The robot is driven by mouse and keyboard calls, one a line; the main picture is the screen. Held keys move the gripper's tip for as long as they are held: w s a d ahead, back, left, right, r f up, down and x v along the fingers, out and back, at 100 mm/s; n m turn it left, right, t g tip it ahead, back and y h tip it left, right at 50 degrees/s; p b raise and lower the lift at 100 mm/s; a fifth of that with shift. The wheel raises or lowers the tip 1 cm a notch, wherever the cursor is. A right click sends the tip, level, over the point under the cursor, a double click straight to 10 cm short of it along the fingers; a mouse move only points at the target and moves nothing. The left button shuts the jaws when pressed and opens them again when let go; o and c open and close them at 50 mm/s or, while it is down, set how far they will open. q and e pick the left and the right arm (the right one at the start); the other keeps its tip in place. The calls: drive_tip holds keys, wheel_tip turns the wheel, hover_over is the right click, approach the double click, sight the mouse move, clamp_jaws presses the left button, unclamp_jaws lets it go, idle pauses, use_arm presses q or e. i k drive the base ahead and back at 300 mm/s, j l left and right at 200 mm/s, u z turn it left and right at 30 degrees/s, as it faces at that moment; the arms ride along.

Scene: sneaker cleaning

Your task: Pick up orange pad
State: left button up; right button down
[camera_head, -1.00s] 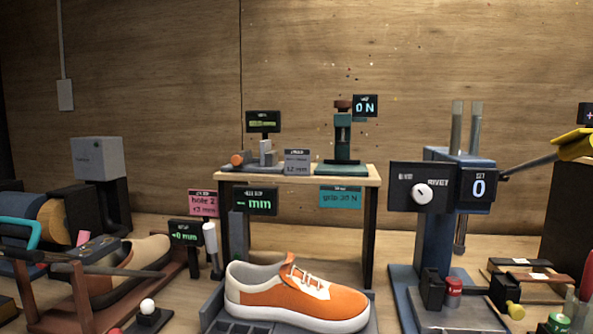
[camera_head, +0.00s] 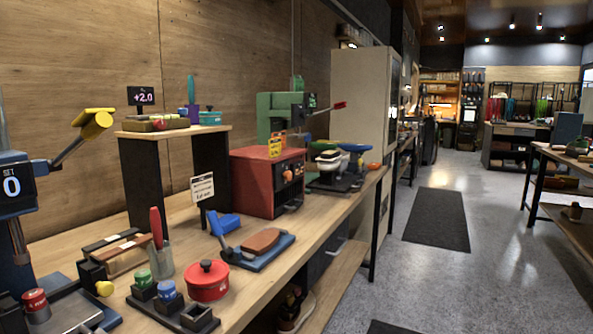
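No clearly orange pad stands out in the head view. A brown-orange, pad-like block (camera_head: 261,240) lies on a blue-grey plate (camera_head: 273,256) near the front edge of the bench. A small orange item (camera_head: 373,166) sits farther along the bench, too small to identify. Neither of my grippers is in view.
The wooden bench (camera_head: 325,215) holds a red box machine (camera_head: 267,181), a red lidded pot (camera_head: 208,281), a glass with a red-handled tool (camera_head: 159,257) and a small raised shelf (camera_head: 172,132). The grey floor (camera_head: 480,275) to the right is open, with dark mats (camera_head: 437,217).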

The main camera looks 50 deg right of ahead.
sight(373, 166)
drive_tip(key=i+l+z, duration=0.15)
drive_tip(key=l+z, duration=0.35)
drive_tip(key=i+l+z, duration=0.25)
drive_tip(key=l+z, duration=0.25)
drive_tip(key=i+l+z, duration=0.3)
drive_tip(key=l+z, duration=0.15)
drive_tip(key=i+l+z, duration=0.3)
drive_tip(key=z, duration=0.2)
drive_tip(key=i+z, duration=0.5)
drive_tip(key=i+l+u, duration=0.15)
drive_tip(key=i, duration=0.3)
drive_tip(key=i+l+u, duration=0.15)
drive_tip(key=i, duration=0.3)
drive_tip(key=i+l+u, duration=0.15)
drive_tip(key=i, duration=0.3)
drive_tip(key=i+l+u, duration=0.4)
drive_tip(key=i, duration=0.15)
drive_tip(key=i+l+u, duration=0.45)
drive_tip(key=i, duration=0.05)
